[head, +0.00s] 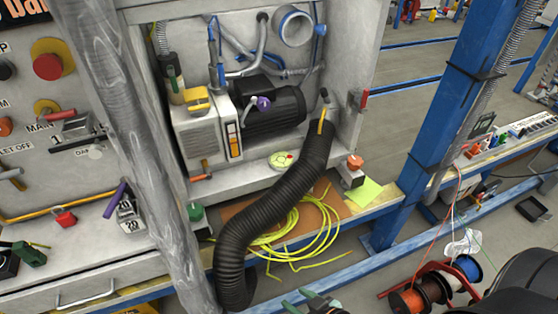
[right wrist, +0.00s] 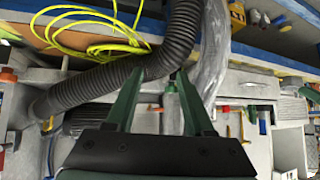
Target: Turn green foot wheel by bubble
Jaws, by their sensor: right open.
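A green foot wheel (head: 196,212) stands at the foot of the cabinet, left of a thick black corrugated hose. My right gripper (head: 313,299) shows at the bottom edge in the head view, open and apart from both. In the right wrist view its green fingers (right wrist: 159,76) are spread with nothing seen gripped. A small green part (right wrist: 171,86) shows beyond the fingers there. My left gripper is not in view.
The black hose (head: 262,205) slants down in front of the cabinet, close to the wheel. A yellow cable coil (head: 300,240) lies on the brown board. A blue post (head: 445,110) stands right, and cable reels (head: 430,290) sit at lower right.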

